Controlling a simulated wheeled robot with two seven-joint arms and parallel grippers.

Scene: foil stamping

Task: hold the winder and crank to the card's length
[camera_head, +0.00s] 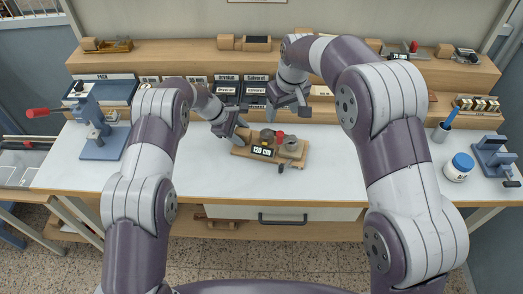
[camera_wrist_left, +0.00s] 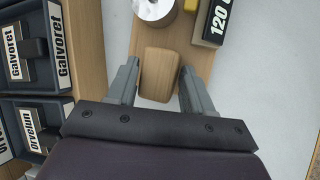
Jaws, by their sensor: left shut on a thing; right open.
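The winder stands on the white bench in the middle of the head view, a wooden base (camera_head: 240,152) with spools, a red knob (camera_head: 279,138) and a black display (camera_head: 262,151) reading 120. My left gripper (camera_head: 241,132) is at its left end. In the left wrist view, my left gripper's fingers (camera_wrist_left: 158,72) are either side of the winder's wooden block (camera_wrist_left: 159,78), shut on it. A silvery roll (camera_wrist_left: 154,10) shows just beyond the block. My right gripper (camera_head: 288,112) is open and empty, above and behind the winder. A small crank handle (camera_head: 282,168) seems to show at the winder's front.
Labelled trays (camera_head: 226,88) line the back shelf, also at the left of the wrist view (camera_wrist_left: 22,50). A blue press (camera_head: 98,125) with a red handle stands at left. A blue-lidded jar (camera_head: 459,165) and another blue device (camera_head: 493,158) stand at right. The bench front is clear.

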